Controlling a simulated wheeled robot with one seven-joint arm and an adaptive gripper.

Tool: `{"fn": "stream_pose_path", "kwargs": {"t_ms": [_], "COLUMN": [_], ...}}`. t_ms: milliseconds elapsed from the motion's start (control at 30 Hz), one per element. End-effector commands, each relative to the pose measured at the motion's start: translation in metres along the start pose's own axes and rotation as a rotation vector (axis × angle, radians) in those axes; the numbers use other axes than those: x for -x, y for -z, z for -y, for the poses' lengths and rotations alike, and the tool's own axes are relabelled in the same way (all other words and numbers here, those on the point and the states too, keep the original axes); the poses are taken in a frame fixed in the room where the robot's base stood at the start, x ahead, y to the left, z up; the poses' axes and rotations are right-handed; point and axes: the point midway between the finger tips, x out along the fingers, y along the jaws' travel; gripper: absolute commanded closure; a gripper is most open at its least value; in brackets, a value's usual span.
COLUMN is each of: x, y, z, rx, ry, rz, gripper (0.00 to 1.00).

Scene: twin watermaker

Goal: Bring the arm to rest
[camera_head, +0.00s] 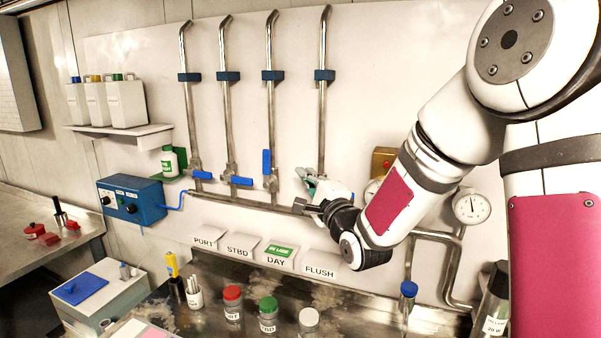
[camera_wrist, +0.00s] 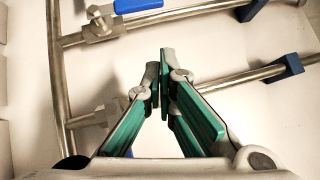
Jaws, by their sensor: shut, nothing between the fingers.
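My arm reaches in from the upper right of the head view, with its white and magenta links bent down toward the pipe wall. My gripper (camera_head: 303,178) is in front of the wall by the foot of the rightmost upright pipe (camera_head: 323,110). In the wrist view my gripper (camera_wrist: 166,58) has green-sided fingers whose tips meet, with nothing between them. Behind the fingers are the white panel, metal pipes and a blue valve handle (camera_wrist: 137,5). The handle of the rightmost pipe's valve is hidden behind my gripper in the head view.
Jars with red (camera_head: 232,305), green (camera_head: 268,312) and white (camera_head: 309,322) lids stand in front. A gauge (camera_head: 471,206) and a blue-capped bottle (camera_head: 408,298) are to the right.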

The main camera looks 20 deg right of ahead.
Motion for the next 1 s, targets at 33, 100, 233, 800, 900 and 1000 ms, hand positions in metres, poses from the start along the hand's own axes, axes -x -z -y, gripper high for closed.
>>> {"fn": "stream_pose_path", "kwargs": {"t_ms": [33,100,233,800,900,1000], "x": [0.008,0.017,0.027,0.089,0.118,0.151], "y": [0.000,0.000,0.000,-0.011,-0.012,-0.015], "z": [0.001,0.003,0.004,0.001,0.003,0.005], "rx": [0.001,0.001,0.000,0.797,0.945,1.073], "ry": [-0.002,-0.001,-0.001,-0.536,-0.665,-0.789], "rz": [0.000,-0.001,-0.001,-0.014,0.025,0.089], "gripper": [1.00,1.00,1.00,1.00,1.00,1.00]}}
